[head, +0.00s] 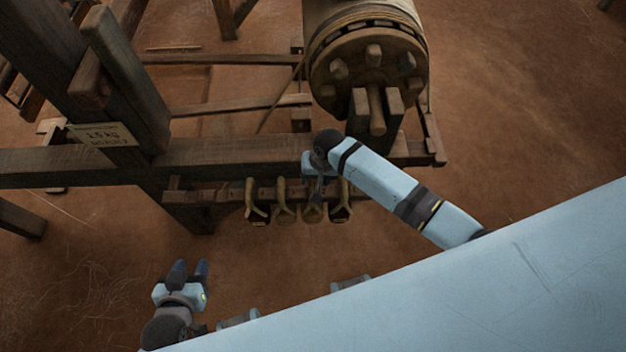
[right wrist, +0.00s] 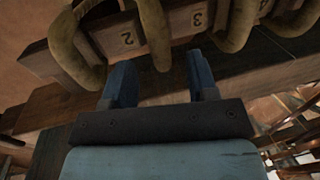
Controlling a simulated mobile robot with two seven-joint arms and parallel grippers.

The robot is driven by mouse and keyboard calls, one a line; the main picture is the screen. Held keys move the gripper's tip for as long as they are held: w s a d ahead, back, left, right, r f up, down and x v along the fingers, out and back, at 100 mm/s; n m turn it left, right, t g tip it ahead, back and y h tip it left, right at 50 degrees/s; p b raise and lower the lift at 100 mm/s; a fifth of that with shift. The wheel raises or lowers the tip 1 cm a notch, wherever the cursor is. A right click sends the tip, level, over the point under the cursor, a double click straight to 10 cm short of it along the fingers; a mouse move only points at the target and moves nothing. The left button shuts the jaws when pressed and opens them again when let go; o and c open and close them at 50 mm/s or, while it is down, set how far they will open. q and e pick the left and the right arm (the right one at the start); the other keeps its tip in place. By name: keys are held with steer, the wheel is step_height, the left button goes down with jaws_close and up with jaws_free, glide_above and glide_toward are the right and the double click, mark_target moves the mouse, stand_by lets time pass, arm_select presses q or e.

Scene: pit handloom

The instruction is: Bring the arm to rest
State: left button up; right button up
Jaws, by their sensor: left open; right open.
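My left gripper (head: 189,266) is open and empty over the earth floor at the lower left of the head view. My right gripper (head: 315,186) is at the loom's front beam, just above a row of tan loops, partly hidden by its own wrist.
Several tan loops (head: 283,205) hang along a numbered wooden rail (right wrist: 196,17) below the loom beam (head: 225,156). A large wound roller (head: 365,62) stands behind my right arm. A tagged post (head: 103,134) rises at the left. Bare floor (head: 90,255) lies in front of the loom.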

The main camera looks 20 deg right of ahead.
step_height(320, 180, up, 10)
steer(key=d+p, duration=0.1)
steer(key=d, duration=0.1)
steer(key=shift+s+r, duration=0.2)
steer(key=shift+s, duration=0.05)
steer(key=s+d+r+n+t+p, duration=0.1)
steer(key=s+r+n+t+p, duration=0.1)
steer(key=s, duration=0.3)
steer(key=s+r+n+t+p, duration=0.2)
steer(key=s+t+p, duration=0.2)
steer(key=s+t, duration=0.1)
steer(key=s+d+r+n+t+y+p, duration=0.1)
steer(key=s+r+n+t+p, duration=0.1)
steer(key=s, duration=0.4)
steer(key=shift+s+d+r+t+p, duration=0.35)
steer(key=shift+t+p, duration=0.2)
steer(key=shift+t, duration=0.15)
